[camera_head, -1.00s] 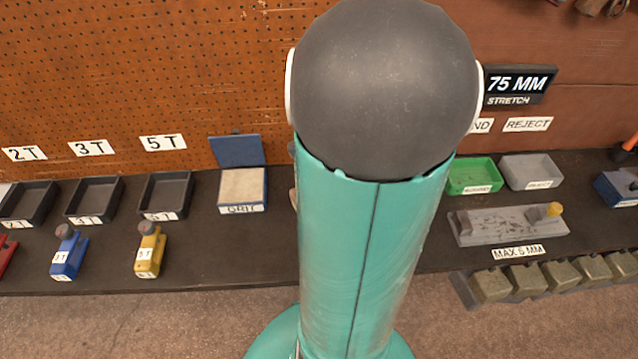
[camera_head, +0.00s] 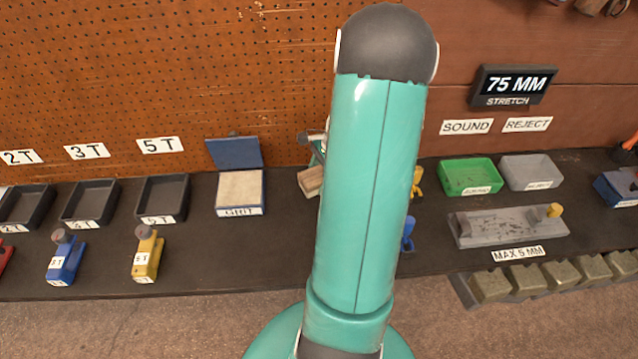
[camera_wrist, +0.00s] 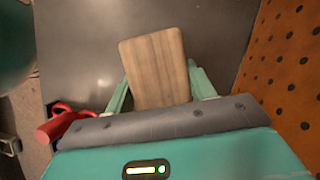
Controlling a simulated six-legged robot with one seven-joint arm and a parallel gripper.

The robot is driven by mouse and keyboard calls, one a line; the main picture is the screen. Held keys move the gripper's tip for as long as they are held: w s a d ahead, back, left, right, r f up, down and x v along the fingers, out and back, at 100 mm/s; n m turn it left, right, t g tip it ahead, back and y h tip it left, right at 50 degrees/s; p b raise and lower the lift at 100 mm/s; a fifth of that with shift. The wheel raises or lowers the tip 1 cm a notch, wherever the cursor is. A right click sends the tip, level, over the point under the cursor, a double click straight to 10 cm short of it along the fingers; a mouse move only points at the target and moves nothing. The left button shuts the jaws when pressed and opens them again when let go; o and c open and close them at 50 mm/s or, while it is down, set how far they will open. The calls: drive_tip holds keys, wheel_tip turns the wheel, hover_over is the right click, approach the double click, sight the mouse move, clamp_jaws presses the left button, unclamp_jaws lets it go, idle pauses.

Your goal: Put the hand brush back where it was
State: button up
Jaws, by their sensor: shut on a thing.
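The hand brush shows as a flat wooden block (camera_wrist: 156,62) in the wrist view, between the two teal fingers of my gripper (camera_wrist: 160,84). The gripper is shut on it. In the head view a corner of the wooden brush (camera_head: 311,181) shows just left of my arm, above the dark bench and right of the grit box. My arm hides most of the gripper and the rest of the brush there. Bristles are not visible, and I cannot tell whether the brush touches the bench.
The grit box (camera_head: 241,190) has its blue lid raised. Black trays (camera_head: 162,197) and blue and yellow clamp-like tools (camera_head: 148,253) stand left. Green (camera_head: 470,176) and grey (camera_head: 531,172) trays and a grey gauge (camera_head: 480,230) stand right. A red-handled thing (camera_wrist: 58,124) lies near the gripper.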

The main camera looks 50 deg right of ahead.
sight(319, 184)
drive_tip(key=shift+w+d+f, duration=0.2)
drive_tip(key=shift+d+f, duration=0.25)
drive_tip(key=shift+f, duration=0.05)
drive_tip(key=shift+w+d+f, duration=0.1)
drive_tip(key=shift+w+f, duration=0.05)
drive_tip(key=shift+f, duration=1.55)
drive_tip(key=shift+f, duration=0.1)
drive_tip(key=o, duration=1)
